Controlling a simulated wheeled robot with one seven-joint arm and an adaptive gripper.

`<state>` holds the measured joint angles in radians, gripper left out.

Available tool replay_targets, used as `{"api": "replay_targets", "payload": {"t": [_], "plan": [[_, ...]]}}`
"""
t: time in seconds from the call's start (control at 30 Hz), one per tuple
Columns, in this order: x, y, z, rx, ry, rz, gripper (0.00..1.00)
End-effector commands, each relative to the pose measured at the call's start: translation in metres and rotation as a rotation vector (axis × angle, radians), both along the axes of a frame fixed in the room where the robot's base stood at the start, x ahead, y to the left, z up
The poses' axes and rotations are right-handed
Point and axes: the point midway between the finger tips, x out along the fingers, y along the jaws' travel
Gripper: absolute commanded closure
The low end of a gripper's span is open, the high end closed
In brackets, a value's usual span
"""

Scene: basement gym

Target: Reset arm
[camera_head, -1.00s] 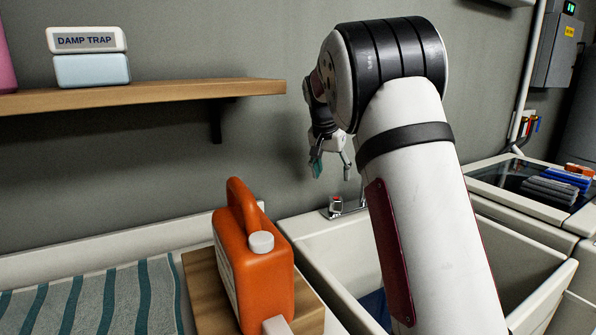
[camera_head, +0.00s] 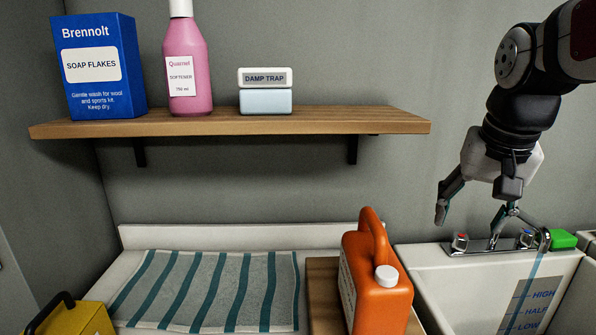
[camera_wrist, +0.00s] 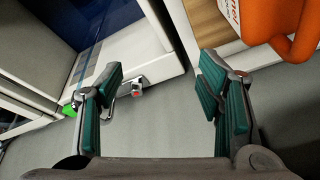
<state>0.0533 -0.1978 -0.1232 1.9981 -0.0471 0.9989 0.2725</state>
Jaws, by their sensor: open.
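My gripper (camera_head: 472,212) hangs from my arm at the right of the head view, fingers pointing down, in front of the wall by the sink's tap (camera_head: 492,243). The fingers are apart with nothing between them. In the wrist view my gripper (camera_wrist: 160,85) shows two spread teal-padded fingers with grey surface between them. The tap (camera_wrist: 137,90) shows small behind the left finger. I see no contact with the tap, though the right finger overlaps it in the head view.
An orange jug (camera_head: 380,290) stands on a wooden board left of the sink (camera_head: 430,262). A shelf (camera_head: 320,121) holds a soap flakes box (camera_head: 103,75), pink softener bottle (camera_head: 185,60) and damp trap (camera_head: 265,98). A striped towel (camera_head: 215,285) and yellow container (camera_head: 75,318) lie lower left.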

Motion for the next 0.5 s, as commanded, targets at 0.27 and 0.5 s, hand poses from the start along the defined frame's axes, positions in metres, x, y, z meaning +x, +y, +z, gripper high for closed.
{"api": "replay_targets", "payload": {"t": [0.27,0.5], "plan": [[-0.126,0.051,0.005,-0.030,-0.013,0.238,0.40],[-0.198,0.072,-0.016,-0.069,-0.016,0.382,0.40]]}}
